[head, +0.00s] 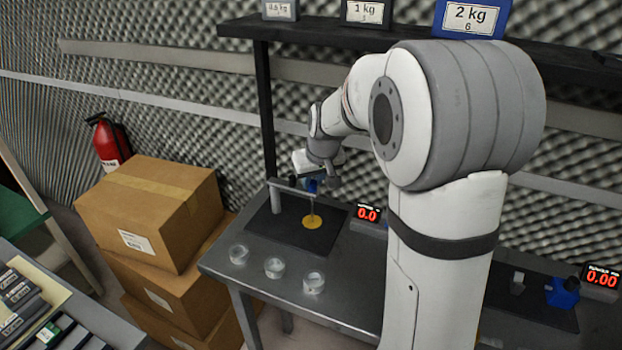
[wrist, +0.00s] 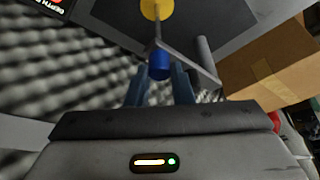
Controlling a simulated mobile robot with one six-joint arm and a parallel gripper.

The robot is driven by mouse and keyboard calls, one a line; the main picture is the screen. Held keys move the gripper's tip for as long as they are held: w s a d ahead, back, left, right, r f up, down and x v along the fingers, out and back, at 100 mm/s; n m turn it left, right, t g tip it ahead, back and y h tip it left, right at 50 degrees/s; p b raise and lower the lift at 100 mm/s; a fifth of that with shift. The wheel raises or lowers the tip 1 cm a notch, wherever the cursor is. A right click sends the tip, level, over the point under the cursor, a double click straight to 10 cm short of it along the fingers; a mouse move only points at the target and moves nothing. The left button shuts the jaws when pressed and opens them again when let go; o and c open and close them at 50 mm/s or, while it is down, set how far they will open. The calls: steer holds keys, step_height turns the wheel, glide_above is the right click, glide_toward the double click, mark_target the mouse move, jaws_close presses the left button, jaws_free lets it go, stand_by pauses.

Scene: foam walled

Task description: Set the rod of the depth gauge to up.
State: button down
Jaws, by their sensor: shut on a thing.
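The depth gauge has a grey post (head: 275,197) and a crossbar (head: 297,190) on a dark base plate (head: 262,222). Its thin rod (head: 312,207) stands upright over a yellow disc (head: 313,223); I cannot tell whether the tip touches the disc. The rod's blue top knob (wrist: 159,66) is between the fingers of my gripper (wrist: 159,80), which is shut on it. In the head view my gripper (head: 313,180) is above the crossbar and partly hides the knob. The gauge's red display (head: 368,215) reads 0.0.
Three clear glass cups (head: 274,268) stand along the table's front left. Stacked cardboard boxes (head: 155,212) are left of the table. A dark shelf (head: 330,33) with labelled weights runs above. At right are a blue object (head: 562,292) and a display (head: 601,280) reading 0.00.

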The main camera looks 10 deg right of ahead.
steer(key=shift+w+r+p, duration=0.1)
steer(key=shift+r+p, duration=1.2)
steer(key=shift+r, duration=1.85)
steer(key=c, duration=1.3)
jaws_free()
steer(key=shift+o, duration=0.2)
steer(key=shift+r, duration=0.15)
steer(key=s+d+r+b, duration=0.2)
steer(key=s, duration=1.1)
steer(key=shift+r+b, duration=0.2)
steer(key=shift+b, duration=0.1)
